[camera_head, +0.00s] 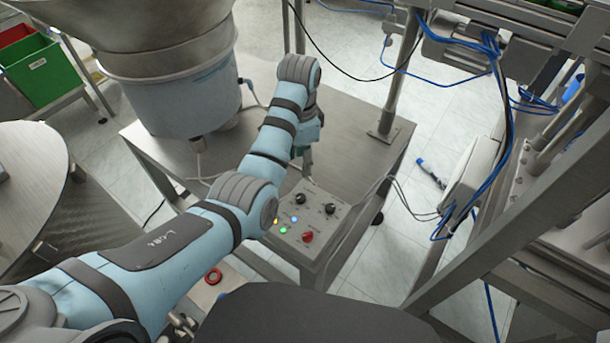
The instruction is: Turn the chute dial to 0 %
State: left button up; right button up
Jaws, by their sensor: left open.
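A grey control box (318,228) sits at the front edge of the metal table. It bears two black dials, a left one (300,198) and a right one (330,208); the labels and settings are too small to read, so I cannot tell which is the chute dial. A red knob (308,237) and small yellow, blue and green round parts are on the same panel. My left gripper (308,160) is open and points down behind the left black dial, apart from it as far as I can see. My own forearm hides part of the gripper and the box's left side. My right gripper is out of view.
A large feeder bowl on a light-blue base (190,100) stands at the table's left. The metal table (365,160) is clear right of my left arm. A steel post (400,75) rises at its right corner. A frame with blue cables fills the right side.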

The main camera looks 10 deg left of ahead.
pick_arm(q)
jog(key=f, duration=0.2)
jog(key=b, duration=0.3)
send_over(301, 197)
jog(key=f, duration=0.6)
jog(key=shift+s, duration=0.35)
jog(key=f, duration=0.3)
jog(key=w+f+b, duration=0.1)
jog(key=f, duration=0.1)
jog(key=shift+a+f, duration=0.1)
jog(key=shift+f, duration=0.5)
jog(key=shift+s+r, duration=0.2)
jog(key=shift+c, duration=0.3)
grip_shut()
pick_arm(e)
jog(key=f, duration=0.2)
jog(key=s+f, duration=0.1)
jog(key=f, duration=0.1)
